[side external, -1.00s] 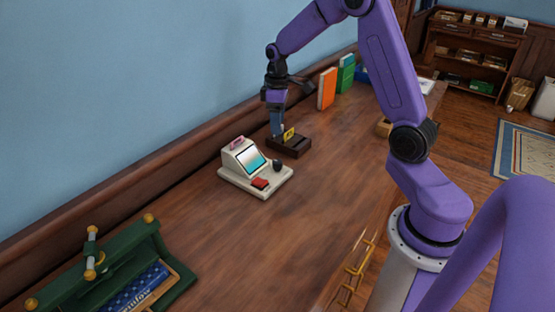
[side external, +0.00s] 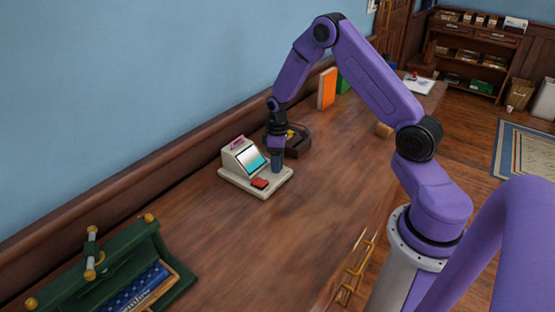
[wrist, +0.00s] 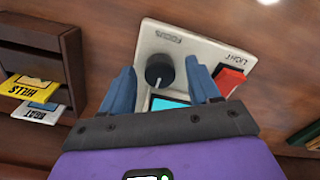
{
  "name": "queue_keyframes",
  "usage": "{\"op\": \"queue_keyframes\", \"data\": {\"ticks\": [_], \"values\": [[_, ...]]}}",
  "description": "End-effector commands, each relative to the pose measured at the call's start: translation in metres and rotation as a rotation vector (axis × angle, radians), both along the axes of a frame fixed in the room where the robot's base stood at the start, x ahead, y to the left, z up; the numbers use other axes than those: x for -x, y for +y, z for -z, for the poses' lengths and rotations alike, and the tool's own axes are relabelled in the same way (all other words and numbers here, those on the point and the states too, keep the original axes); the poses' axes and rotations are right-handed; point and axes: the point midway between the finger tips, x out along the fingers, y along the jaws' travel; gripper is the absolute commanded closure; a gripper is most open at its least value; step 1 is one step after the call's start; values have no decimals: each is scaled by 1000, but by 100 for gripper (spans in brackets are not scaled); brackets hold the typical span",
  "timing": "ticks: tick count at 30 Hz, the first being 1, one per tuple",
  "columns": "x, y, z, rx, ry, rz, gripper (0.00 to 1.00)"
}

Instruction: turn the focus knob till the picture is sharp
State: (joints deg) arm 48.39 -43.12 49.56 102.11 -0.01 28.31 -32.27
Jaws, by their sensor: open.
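The cream viewer (side external: 228,174) stands on the wooden desk, with a lit screen (side external: 251,160) showing a pale and teal picture. The dark round focus knob (wrist: 159,70) sits below its FOCUS label in the wrist view. My gripper (wrist: 160,64) is open, one blue finger on each side of the knob, with gaps visible. In the side view my gripper (side external: 277,168) points down at the viewer's right part and hides the knob. Only part of the screen (wrist: 168,102) shows in the wrist view, too little to judge sharpness.
A red LIGHT switch (wrist: 229,77) sits close beside one finger. A dark slide rack (wrist: 45,60) holds a yellow HILLS slide (wrist: 27,88) and a BOAT slide (wrist: 38,113). A green object (side external: 120,262) stands at lower left. The desk front (side external: 260,235) is clear.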

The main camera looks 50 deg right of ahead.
Motion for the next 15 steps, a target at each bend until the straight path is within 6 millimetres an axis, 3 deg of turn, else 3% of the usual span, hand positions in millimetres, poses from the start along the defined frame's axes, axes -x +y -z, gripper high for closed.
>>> {"op": "queue_keyframes", "data": {"ticks": [8,12,13,15], "values": [[0,0,1,0,0,0,42],[0,0,1,0,0,0,88],[0,0,1,0,0,0,95],[0,0,1,0,0,-1,95]]}}
